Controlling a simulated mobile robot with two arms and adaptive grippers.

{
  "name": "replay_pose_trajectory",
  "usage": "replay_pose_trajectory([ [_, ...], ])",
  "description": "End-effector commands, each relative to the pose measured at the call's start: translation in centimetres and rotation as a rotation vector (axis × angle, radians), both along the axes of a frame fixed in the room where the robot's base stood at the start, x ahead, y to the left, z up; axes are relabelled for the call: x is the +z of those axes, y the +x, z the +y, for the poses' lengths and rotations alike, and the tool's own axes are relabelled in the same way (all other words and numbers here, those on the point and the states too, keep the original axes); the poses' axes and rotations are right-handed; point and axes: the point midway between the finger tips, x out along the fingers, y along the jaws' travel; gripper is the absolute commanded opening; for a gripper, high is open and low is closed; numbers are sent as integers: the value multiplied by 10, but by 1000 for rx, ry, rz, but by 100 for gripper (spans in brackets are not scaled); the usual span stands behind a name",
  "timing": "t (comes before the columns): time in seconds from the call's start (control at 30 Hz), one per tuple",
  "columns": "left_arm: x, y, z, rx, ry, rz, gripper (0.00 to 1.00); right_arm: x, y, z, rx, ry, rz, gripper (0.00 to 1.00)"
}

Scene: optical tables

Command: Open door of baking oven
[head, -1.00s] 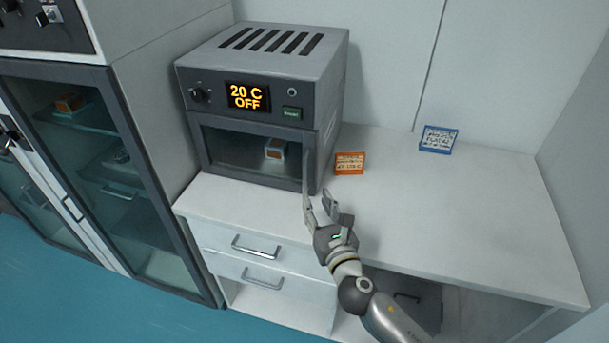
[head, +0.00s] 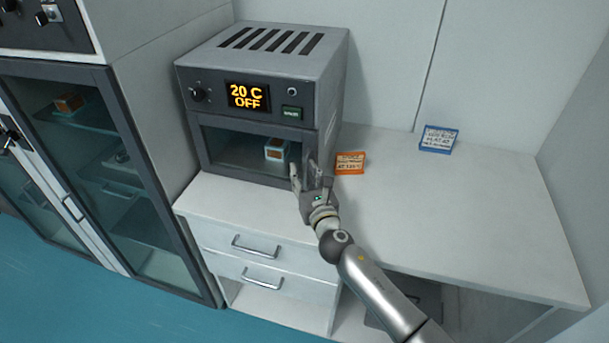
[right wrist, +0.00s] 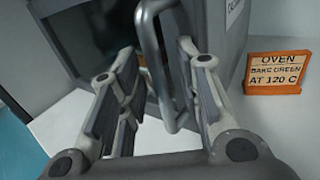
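The grey baking oven (head: 258,95) stands on the white counter, its display reading "20 C OFF". Its glass door (head: 235,150) is closed, with a small boxed item (head: 277,149) behind the glass. The upright bar handle (right wrist: 155,60) on the door's right side shows in the right wrist view. My right gripper (head: 308,170) is at this handle; in the right wrist view its open fingers (right wrist: 160,95) stand either side of the bar, with gaps showing. In the head view the gripper hides most of the handle.
An orange sign (head: 350,163) reading "OVEN BAKE GREEN AT 120 C" stands right of the oven. A blue-framed sign (head: 438,139) is further right. The counter (head: 450,210) is otherwise clear. Drawers (head: 260,250) are below, and a glass-door cabinet (head: 110,170) is at left.

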Motion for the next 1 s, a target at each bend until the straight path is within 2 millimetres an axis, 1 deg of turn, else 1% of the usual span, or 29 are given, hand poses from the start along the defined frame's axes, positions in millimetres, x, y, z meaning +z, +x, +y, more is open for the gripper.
replay_pose_trajectory([
  [0.13,0,0,0,0,0,0,51,0,0,0,0,0,0,32],
  [0.3,0,0,0,0,0,0,51,0,0,0,0,0,0,10],
  [0.37,0,0,0,0,0,0,51,0,0,0,0,0,0,2],
  [0.4,0,0,0,0,0,0,51,0,0,0,0,0,1,0],
  [0.77,0,0,0,0,0,0,51,-1,-2,1,-3,0,1,0],
  [0.87,0,0,0,0,0,0,51,-2,-6,2,-16,0,2,0],
  [1.0,-1,0,0,0,0,-1,51,-2,-19,10,-57,2,4,0],
])
